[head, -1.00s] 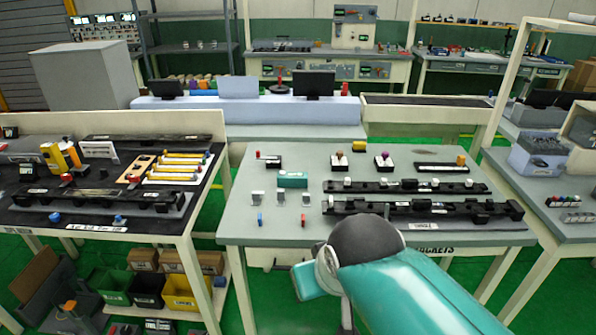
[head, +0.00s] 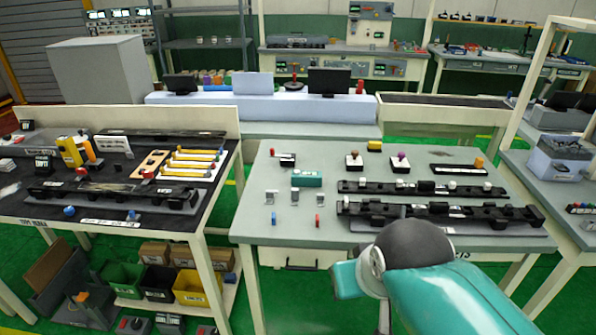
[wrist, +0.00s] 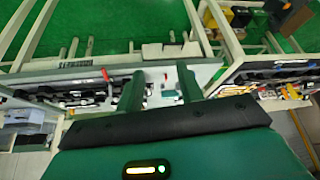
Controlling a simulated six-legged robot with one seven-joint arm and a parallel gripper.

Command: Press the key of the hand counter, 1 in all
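I cannot tell for sure which item is the hand counter. In the head view my arm covers the table's front right, and the fingers are not clearly seen.
Black clip rails (head: 440,212) lie across the table's right half. Small upright clips (head: 295,195) stand at its left. A dark-topped bench (head: 100,170) stands to the left, with coloured bins (head: 193,286) below. Another bench (head: 560,200) stands to the right. Green floor lies between.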

